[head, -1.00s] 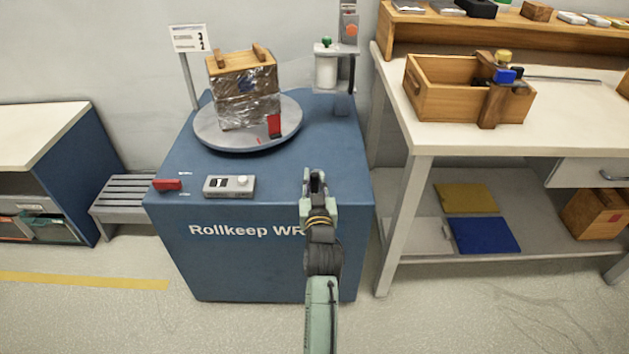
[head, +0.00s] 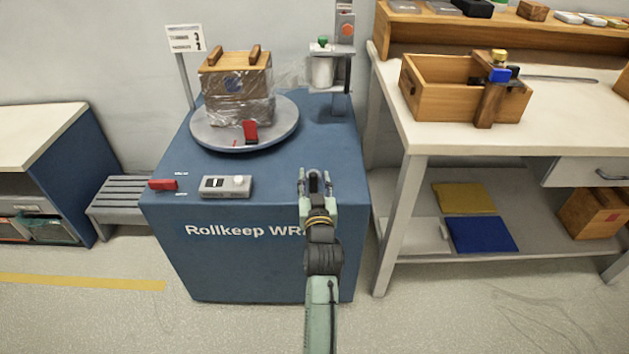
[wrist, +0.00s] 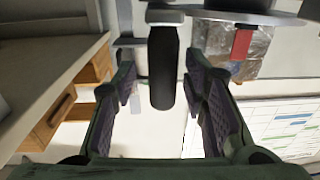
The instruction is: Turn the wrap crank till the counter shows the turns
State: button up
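The blue Rollkeep wrapping machine (head: 260,270) carries a grey turntable (head: 215,140) with a film-wrapped wooden crate (head: 238,85) and a red tab (head: 250,132). The counter sign (head: 186,38) stands on a post at the back left; it seems to show a 3 above another digit, too small to read surely. My gripper (head: 314,180) is at the machine's front right. In the wrist view, a black handle, likely the crank's (wrist: 163,70), lies between the fingers (wrist: 163,85), with gaps on both sides. The gripper is open. The rest of the crank is hidden.
A red lever (head: 162,184) and a grey control box (head: 226,186) sit on the machine's front left. A film roll (head: 323,72) hangs on a column behind. A workbench (head: 430,137) with a wooden box (head: 437,97) stands close on the right.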

jog(key=s, duration=0.7)
jog(key=shift+s+d, duration=0.2)
jog(key=shift+s, duration=0.1)
